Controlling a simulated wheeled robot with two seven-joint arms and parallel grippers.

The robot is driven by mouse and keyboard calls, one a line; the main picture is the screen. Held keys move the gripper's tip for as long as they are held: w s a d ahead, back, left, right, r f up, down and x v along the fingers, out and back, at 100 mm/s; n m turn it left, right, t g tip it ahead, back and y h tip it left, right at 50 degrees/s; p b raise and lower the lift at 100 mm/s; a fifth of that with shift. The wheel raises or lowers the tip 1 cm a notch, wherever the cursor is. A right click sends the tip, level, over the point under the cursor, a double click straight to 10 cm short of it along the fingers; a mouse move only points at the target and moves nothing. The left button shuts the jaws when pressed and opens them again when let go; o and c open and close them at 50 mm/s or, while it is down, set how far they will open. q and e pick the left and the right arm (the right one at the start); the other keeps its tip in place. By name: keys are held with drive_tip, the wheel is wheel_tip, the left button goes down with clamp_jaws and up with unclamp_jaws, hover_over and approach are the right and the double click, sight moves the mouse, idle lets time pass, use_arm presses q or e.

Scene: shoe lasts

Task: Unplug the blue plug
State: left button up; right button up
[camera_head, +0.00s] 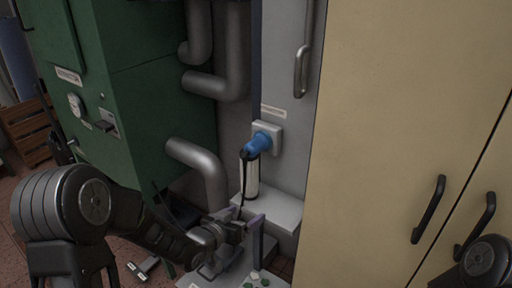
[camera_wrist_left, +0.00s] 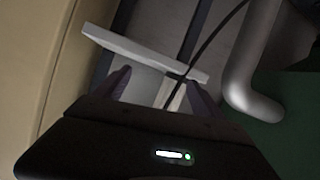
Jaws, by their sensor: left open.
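The blue plug (camera_head: 258,144) sits in the pale square wall socket (camera_head: 274,132) in the head view, pointing down and to the left. A dark cable (camera_head: 241,192) hangs below it. My left gripper (camera_head: 243,222) is open, below the plug and clearly apart from it. In the left wrist view, the two fingers (camera_wrist_left: 160,90) stand apart, and a dark cable (camera_wrist_left: 212,38) passes behind or between them; I cannot tell which. The plug does not show in that view. My right gripper is not in view; only part of my right arm shows at bottom right.
A white and black cylinder (camera_head: 252,178) stands under the plug on a grey ledge (camera_head: 278,208). Thick grey pipes (camera_head: 203,163) and a green cabinet (camera_head: 150,110) are to the left. A beige cabinet (camera_head: 390,120) closes off the right side.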

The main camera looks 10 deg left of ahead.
sight(255, 147)
use_arm(q)
drive_tip(key=w+r+m+t, duration=0.1)
drive_tip(key=r, duration=0.4)
drive_tip(key=a+r+t+h, duration=0.1)
drive_tip(key=r, duration=0.5)
drive_tip(key=w+a+r+m+t+h, duration=0.1)
drive_tip(key=r, duration=0.5)
drive_tip(key=shift+w+a+m+t, duration=0.25)
drive_tip(key=shift+w+m+t, duration=0.05)
drive_tip(key=shift+w, duration=0.05)
drive_tip(key=shift+w, duration=0.1)
drive_tip(key=p+x, duration=0.1)
drive_tip(key=x, duration=0.3)
drive_tip(key=shift+w+d, duration=0.1)
drive_tip(key=shift+d, duration=0.1)
drive_tip(key=b+x, duration=0.1)
drive_tip(key=x, duration=0.2)
drive_tip(key=shift+f, duration=0.2)
drive_tip(key=shift+b+x, duration=0.45)
drive_tip(key=shift+x, duration=0.3)
drive_tip(key=shift+r, duration=0.2)
drive_tip(key=shift+b, duration=0.7)
